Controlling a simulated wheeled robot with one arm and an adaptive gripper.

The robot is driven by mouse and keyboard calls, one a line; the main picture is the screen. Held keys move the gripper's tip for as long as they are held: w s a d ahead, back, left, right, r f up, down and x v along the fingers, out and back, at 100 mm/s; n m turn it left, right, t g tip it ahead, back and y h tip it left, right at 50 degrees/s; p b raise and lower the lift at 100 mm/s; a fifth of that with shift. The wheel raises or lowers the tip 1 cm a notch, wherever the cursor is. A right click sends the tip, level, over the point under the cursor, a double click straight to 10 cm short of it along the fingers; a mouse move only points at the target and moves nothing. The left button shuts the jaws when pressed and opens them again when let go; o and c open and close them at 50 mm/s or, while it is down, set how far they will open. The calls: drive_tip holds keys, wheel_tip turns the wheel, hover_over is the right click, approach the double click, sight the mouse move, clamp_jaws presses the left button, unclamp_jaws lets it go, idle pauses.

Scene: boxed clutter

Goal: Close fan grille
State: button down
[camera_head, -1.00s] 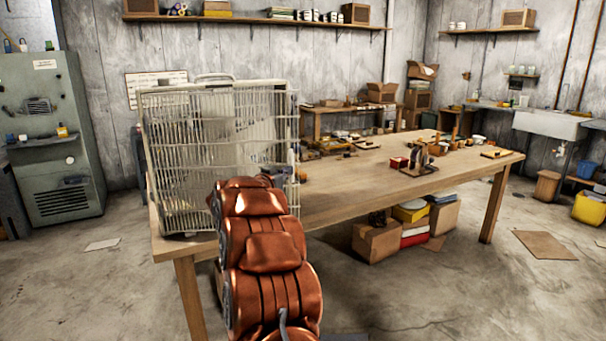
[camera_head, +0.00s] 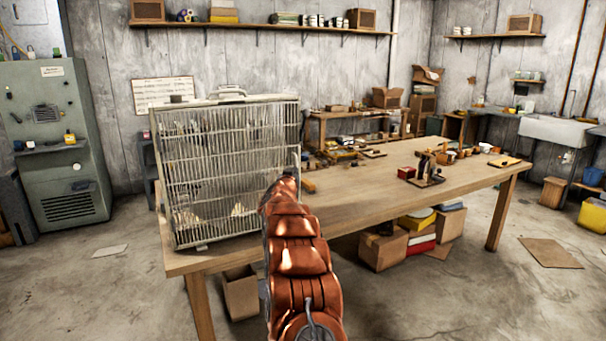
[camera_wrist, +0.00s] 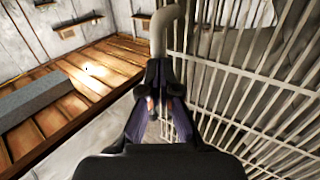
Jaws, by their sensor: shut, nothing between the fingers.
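The fan grille (camera_head: 222,165) is a pale wire-barred panel on the front of a box-shaped fan at the left end of the table. It looks flush or nearly flush with the fan body; I cannot tell whether it is latched. In the wrist view its bars (camera_wrist: 245,105) fill the right side. My gripper (camera_wrist: 162,78) is shut and empty, beside the bars. A thick grey curved bar (camera_wrist: 160,35) rises just beyond the fingertips; I cannot tell whether they touch. In the head view my arm hides the gripper near the fan's right edge.
The wooden table (camera_head: 370,195) has bare room in front and to the right of the fan. A small tool rack (camera_head: 425,172) and other clutter stand farther right. Cardboard boxes (camera_head: 383,248) lie under the table. A green cabinet (camera_head: 60,140) stands at the left.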

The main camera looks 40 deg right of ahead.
drive_tip(key=shift+w+d+f+n+t+y+p, duration=0.15)
drive_tip(key=shift+w+d+p, duration=0.1)
drive_tip(key=shift+w, duration=0.25)
drive_tip(key=shift+w+d+r+n+t+y+p, duration=0.1)
drive_tip(key=shift+w+d+n+t+y+p, duration=0.1)
drive_tip(key=shift+w, duration=0.3)
drive_tip(key=shift+a, duration=0.1)
drive_tip(key=b+v, duration=0.4)
drive_tip(key=v, duration=1)
drive_tip(key=shift+b, duration=0.3)
drive_tip(key=shift+w+f, duration=0.1)
